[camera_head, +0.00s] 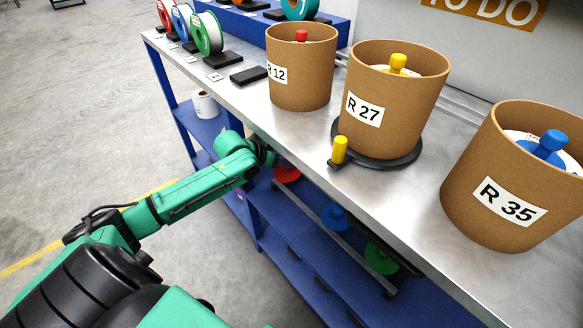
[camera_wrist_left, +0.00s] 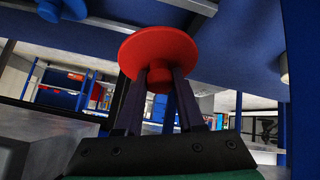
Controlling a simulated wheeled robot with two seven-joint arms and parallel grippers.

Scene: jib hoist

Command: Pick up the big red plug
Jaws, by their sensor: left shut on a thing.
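The big red plug (camera_head: 287,175), a red disc with a short stem, is under the steel tabletop at the bench's lower level. In the left wrist view the red plug (camera_wrist_left: 158,48) is large, with its stem between the two fingers. My left gripper (camera_wrist_left: 160,82) is shut on that stem. In the head view its fingers are partly hidden by the table edge. My right gripper is not in view. I cannot tell whether the plug touches its support.
A blue plug (camera_head: 337,217) and a green plug (camera_head: 381,258) sit beside the red one under the tabletop (camera_head: 250,100). Brown tubs R 12 (camera_head: 312,85), R 27 (camera_head: 415,112) and R 35 (camera_head: 470,190) stand on top. The floor at left is open.

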